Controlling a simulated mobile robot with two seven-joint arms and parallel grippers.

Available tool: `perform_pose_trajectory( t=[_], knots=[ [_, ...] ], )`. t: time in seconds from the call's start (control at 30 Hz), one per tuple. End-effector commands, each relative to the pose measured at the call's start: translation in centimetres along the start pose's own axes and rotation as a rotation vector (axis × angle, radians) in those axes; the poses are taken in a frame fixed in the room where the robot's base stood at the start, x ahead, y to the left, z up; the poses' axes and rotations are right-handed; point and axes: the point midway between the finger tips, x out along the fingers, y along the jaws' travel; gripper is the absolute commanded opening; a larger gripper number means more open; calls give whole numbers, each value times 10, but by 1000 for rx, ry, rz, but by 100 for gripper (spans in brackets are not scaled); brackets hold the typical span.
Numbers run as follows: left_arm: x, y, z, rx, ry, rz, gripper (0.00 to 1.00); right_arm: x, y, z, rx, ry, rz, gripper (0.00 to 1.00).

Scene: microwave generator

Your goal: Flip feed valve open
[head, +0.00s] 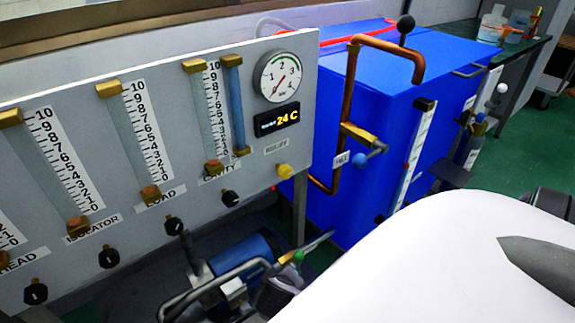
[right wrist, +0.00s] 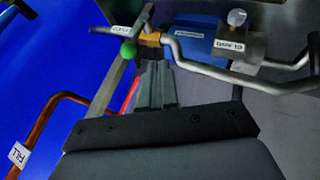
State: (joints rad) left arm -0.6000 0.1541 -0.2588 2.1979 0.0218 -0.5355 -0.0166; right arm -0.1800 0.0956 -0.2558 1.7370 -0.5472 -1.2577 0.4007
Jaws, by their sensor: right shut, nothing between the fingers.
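A metal lever with a green knob (right wrist: 128,50) stands at a brass valve body (right wrist: 150,39) on a steel pipe (right wrist: 195,66) in the right wrist view. A small white tag (right wrist: 122,30), too unclear to read, is beside it. My left gripper is not in view.
A grey gauge panel (head: 225,125) with black knobs stands on the left. A blue cabinet (head: 345,110) with a copper pipe (head: 350,75) and blue-handled fill valve (head: 377,150) is behind. A blue pump (head: 240,255) lies below. My white arm link covers the lower right.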

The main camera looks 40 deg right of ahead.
Motion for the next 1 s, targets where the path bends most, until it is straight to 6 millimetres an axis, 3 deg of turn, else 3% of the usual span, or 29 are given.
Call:
perform_pose_trajectory(
  t=[0.23,0.37,0.8,1.0],
  knots=[
    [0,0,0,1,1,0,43,1,0,0,0,1,-1,0],
    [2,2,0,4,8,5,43,11,-1,0,-1,2,0,0],
    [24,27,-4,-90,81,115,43,101,-2,1,-1,2,1,0],
    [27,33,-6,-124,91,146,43,114,23,0,-1,2,1,0]
  ],
)
